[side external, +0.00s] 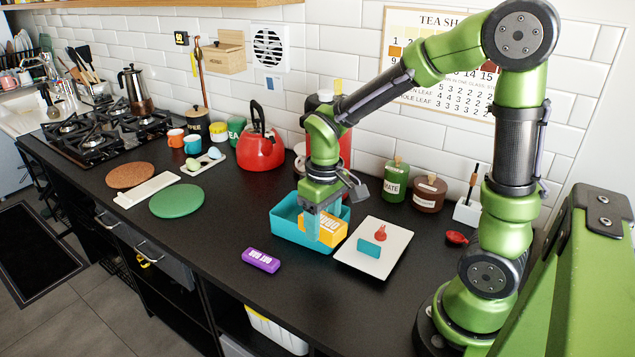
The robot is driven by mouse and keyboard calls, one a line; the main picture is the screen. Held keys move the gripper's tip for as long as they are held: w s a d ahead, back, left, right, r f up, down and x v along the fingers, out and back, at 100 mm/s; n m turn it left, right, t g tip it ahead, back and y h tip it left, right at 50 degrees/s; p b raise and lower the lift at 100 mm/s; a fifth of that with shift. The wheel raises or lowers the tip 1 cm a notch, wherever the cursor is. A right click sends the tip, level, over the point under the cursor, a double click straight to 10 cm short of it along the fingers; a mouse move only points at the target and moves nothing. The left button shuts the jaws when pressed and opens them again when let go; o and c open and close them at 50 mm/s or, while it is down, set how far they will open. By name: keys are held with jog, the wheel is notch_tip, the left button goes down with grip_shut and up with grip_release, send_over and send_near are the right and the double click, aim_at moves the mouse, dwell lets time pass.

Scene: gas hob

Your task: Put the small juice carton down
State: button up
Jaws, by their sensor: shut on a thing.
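The small juice carton looks to be the orange-yellow box (339,228) with pale lettering. My gripper (326,236) points down and is shut on it, its pale fingers lying across the box. The carton is at the right end of the teal bin (288,232), overlapping the bin's right side in the picture. I cannot tell whether it rests on the bin's floor or hangs just above it. My gripper hides part of the carton and of the bin.
A white board (391,240) with a teal block (369,248) and a small red item (381,233) lies right of the bin. A purple bar (261,260) lies in front. A red kettle (261,148) and jars (396,180) stand behind.

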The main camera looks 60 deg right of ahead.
jog(key=s+d, duration=0.1)
jog(key=d, duration=0.1)
jog(key=s+d, duration=0.2)
jog(key=d, duration=0.1)
jog(key=s+d, duration=0.2)
jog(key=shift+d+r, duration=0.2)
jog(key=shift+r, duration=0.15)
jog(key=shift+n, duration=0.5)
jog(key=shift+w+d+f, duration=0.85)
jog(key=shift+w, duration=1.65)
jog(key=shift+w+d+f, duration=0.8)
jog(key=shift+w+f, duration=0.1)
jog(key=shift+w, duration=1.65)
jog(key=shift+w+d+f, duration=0.85)
jog(key=shift+w, duration=1.65)
jog(key=shift+f, duration=0.1)
